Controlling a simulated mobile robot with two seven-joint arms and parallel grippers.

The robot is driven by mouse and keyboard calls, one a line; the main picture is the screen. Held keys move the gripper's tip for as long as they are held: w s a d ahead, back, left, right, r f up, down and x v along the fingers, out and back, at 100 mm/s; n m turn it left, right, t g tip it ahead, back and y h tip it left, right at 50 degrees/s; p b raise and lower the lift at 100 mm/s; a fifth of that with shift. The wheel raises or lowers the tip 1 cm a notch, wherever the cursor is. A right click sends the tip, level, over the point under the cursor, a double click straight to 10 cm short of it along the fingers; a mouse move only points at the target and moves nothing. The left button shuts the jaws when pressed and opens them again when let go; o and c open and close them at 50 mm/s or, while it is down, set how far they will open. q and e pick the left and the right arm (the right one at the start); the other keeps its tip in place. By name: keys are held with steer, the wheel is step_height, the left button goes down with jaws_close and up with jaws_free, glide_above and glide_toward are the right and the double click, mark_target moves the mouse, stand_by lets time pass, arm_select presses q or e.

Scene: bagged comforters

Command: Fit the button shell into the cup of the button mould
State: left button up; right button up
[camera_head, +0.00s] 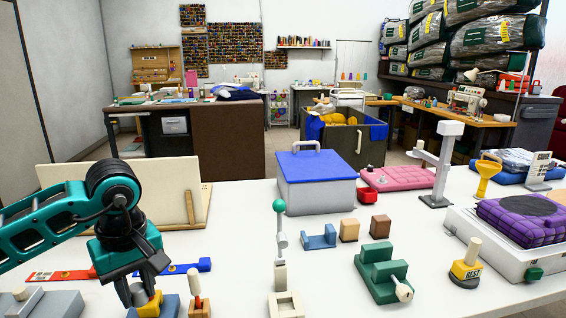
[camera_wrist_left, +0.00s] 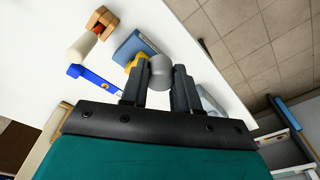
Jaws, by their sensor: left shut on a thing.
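My left gripper (camera_head: 139,292) is low over the front left of the white table. In the left wrist view its two fingers are shut on a grey rounded piece (camera_wrist_left: 158,70), which looks like the button shell. A blue block (camera_wrist_left: 138,46) with a yellow part (camera_wrist_left: 134,63), likely the button mould, lies just beyond the fingertips. In the head view the yellow part (camera_head: 151,305) shows right beside the fingers. The fingers and the grey piece partly hide the mould; whether they touch it I cannot tell. My right gripper is out of view.
A wooden block with an upright handle (camera_head: 197,288) stands close right of the gripper. A grey block (camera_head: 43,303) lies to the left, and blue (camera_head: 188,267) and red (camera_head: 60,275) straps lie behind. A green-knobbed lever (camera_head: 280,240) stands farther right.

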arm_select(q)
steer(key=s+d+f+m+h, duration=0.1)
steer(key=s+d+f+m, duration=0.2)
steer(key=m, duration=0.6)
steer(key=shift+s+d+f+t, duration=0.35)
steer(key=shift+s+d, duration=0.2)
steer(key=shift+d, duration=0.3)
